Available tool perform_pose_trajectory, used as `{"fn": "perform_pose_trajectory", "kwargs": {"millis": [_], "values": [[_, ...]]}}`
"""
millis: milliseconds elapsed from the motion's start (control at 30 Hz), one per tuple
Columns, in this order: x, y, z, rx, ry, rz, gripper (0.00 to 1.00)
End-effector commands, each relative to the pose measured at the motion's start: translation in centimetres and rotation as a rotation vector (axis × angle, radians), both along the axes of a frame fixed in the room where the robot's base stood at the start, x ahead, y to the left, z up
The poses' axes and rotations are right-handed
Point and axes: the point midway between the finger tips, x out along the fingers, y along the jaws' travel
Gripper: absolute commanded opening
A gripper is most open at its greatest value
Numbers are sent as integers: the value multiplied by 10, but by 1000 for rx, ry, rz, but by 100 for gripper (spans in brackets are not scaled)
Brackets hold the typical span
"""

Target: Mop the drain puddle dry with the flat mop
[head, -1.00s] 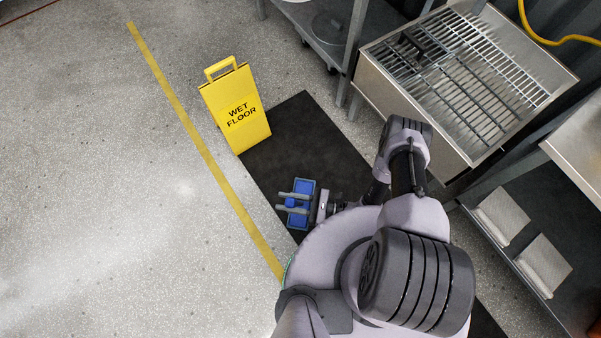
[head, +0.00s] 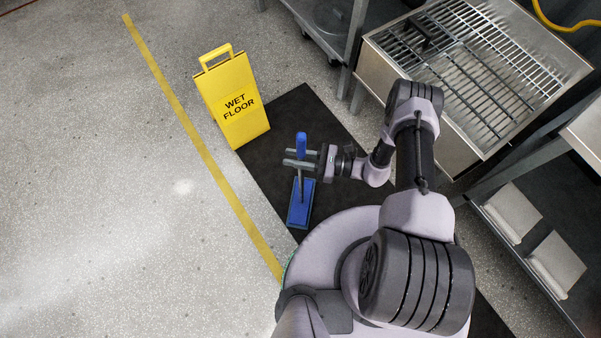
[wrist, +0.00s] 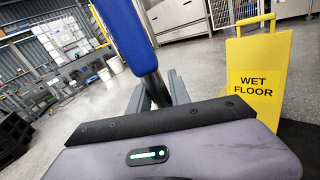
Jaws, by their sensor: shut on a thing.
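The flat mop has a blue hand grip (head: 301,145), a thin metal pole and a flat blue head (head: 301,204). My gripper (head: 298,159) is shut on its pole just below the grip. The grip and pole also show close up in the wrist view (wrist: 128,35). The mop head is over the left edge of the black mat; I cannot tell whether it touches. No drain or puddle is clearly seen. A pale bright patch (head: 183,187) lies on the speckled floor left of the yellow line, and I cannot tell whether it is water or glare.
A yellow wet floor sign (head: 235,100) stands at the mat's left edge, beyond the mop. The black mat (head: 290,120) runs under my arm. A steel rack basin (head: 470,75) and a shelf with pale boxes (head: 555,262) stand right. The floor left of the yellow line (head: 195,135) is open.

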Motion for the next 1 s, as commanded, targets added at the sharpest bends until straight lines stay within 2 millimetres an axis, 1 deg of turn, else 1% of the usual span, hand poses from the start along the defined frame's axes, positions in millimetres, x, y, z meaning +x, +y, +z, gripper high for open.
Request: {"fn": "perform_pose_trajectory", "kwargs": {"millis": [33,133,300,533,667,1000], "values": [[9,-2,-4,2,5,0,0],[25,-5,-1,7,24,-2,0],[52,-10,-2,12,54,-3,0],[85,-17,-6,18,94,-3,0],[93,-18,-6,19,105,-3,0],[92,-18,-6,20,107,-3,0]]}}
